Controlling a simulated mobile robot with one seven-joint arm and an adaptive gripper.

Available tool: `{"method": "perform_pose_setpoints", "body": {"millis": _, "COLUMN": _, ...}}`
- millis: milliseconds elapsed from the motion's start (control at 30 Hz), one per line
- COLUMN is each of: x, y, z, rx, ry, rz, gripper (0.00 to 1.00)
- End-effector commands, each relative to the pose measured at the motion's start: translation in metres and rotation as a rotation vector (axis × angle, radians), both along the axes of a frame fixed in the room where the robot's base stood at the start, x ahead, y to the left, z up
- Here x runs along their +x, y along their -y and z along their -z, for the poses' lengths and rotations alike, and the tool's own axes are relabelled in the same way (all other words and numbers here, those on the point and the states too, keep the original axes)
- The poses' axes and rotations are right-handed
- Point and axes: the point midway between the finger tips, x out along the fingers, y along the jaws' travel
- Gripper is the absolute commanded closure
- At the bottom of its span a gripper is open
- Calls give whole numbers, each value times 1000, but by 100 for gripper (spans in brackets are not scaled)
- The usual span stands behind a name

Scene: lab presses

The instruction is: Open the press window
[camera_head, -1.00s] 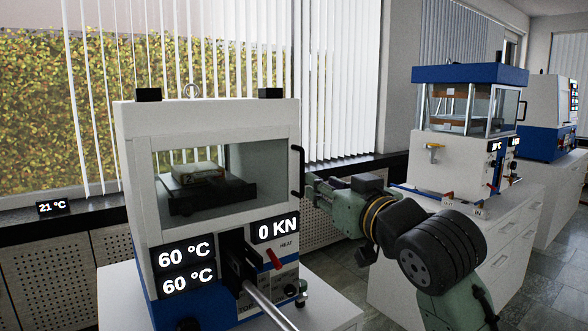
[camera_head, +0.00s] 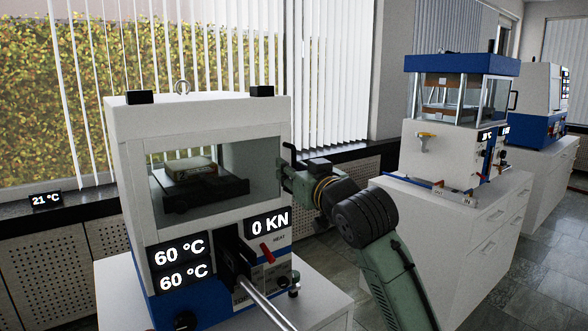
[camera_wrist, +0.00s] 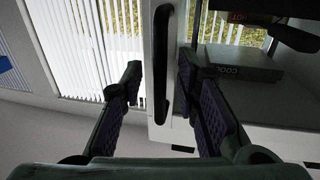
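The near press (camera_head: 205,200) is white and blue, with a glass window (camera_head: 215,178) on its front. The window looks closed, and a block sits on a dark plate behind it. A black vertical handle (camera_wrist: 163,62) is at the window's right edge; in the head view its top (camera_head: 289,152) shows above my gripper. My gripper (camera_head: 290,180) is at the handle. In the wrist view my gripper (camera_wrist: 158,90) has its two fingers apart, one on each side of the handle. A gap shows between the handle and each finger.
A second press (camera_head: 455,120) stands on a white cabinet (camera_head: 470,225) to the right, with another press (camera_head: 540,100) behind it. The near press has a silver lever (camera_head: 265,305) and a red-handled control (camera_head: 267,251) below the window. Grey floor lies between the cabinets.

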Motion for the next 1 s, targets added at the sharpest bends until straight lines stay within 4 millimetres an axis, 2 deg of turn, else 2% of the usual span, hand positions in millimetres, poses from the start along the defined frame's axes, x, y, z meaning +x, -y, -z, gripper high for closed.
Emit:
{"method": "perform_pose_setpoints", "body": {"millis": 67, "x": 0, "y": 0, "z": 0, "rx": 0, "ry": 0, "rz": 0, "gripper": 73}}
{"method": "perform_pose_setpoints", "body": {"millis": 467, "x": 0, "y": 0, "z": 0, "rx": 0, "ry": 0, "rz": 0, "gripper": 100}}
{"method": "perform_pose_setpoints", "body": {"millis": 1000, "x": 0, "y": 0, "z": 0, "rx": 0, "ry": 0, "rz": 0, "gripper": 100}}
